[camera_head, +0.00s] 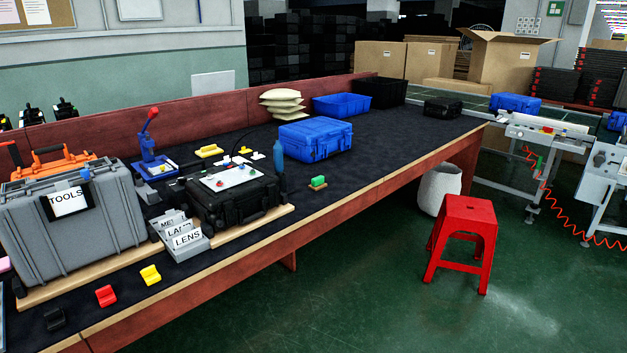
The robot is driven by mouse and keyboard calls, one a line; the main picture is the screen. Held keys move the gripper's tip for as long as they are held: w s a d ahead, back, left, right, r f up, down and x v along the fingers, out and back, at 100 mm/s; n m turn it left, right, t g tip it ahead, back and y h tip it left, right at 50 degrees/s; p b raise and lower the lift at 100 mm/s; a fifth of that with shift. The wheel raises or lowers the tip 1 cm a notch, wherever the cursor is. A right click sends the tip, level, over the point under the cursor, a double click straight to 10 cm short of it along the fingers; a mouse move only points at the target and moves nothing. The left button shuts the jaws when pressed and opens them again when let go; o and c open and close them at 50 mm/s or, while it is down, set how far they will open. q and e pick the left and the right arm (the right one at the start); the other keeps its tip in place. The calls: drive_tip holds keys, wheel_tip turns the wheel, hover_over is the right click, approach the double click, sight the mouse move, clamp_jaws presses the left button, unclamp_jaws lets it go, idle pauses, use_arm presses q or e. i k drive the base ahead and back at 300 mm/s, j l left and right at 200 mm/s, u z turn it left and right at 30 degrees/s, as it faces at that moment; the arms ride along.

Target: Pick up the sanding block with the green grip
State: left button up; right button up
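A small block with a green grip (317,181) sits on the dark top of the workbench (385,152), near its front edge. It has a tan base under the green part and lies to the right of the black case (233,207). Nothing touches it and it shows in full. Neither of my grippers is in the head view.
A blue case (315,139) stands behind the green-gripped block. A grey toolbox (78,224) fills the left. The bench right of the block is clear.

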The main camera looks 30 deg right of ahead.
sight(317, 183)
drive_tip(key=i+l+u, duration=0.1)
drive_tip(key=l, duration=0.35)
drive_tip(key=i+l+u, duration=0.1)
drive_tip(key=i+l, duration=0.15)
drive_tip(key=l, duration=0.2)
drive_tip(key=i+l+u, duration=0.1)
drive_tip(key=l, duration=0.35)
drive_tip(key=i+l+u, duration=0.15)
drive_tip(key=l, duration=0.3)
drive_tip(key=i+l+u, duration=0.1)
drive_tip(key=l, duration=0.4)
drive_tip(key=i+l+u, duration=0.1)
drive_tip(key=l, duration=0.35)
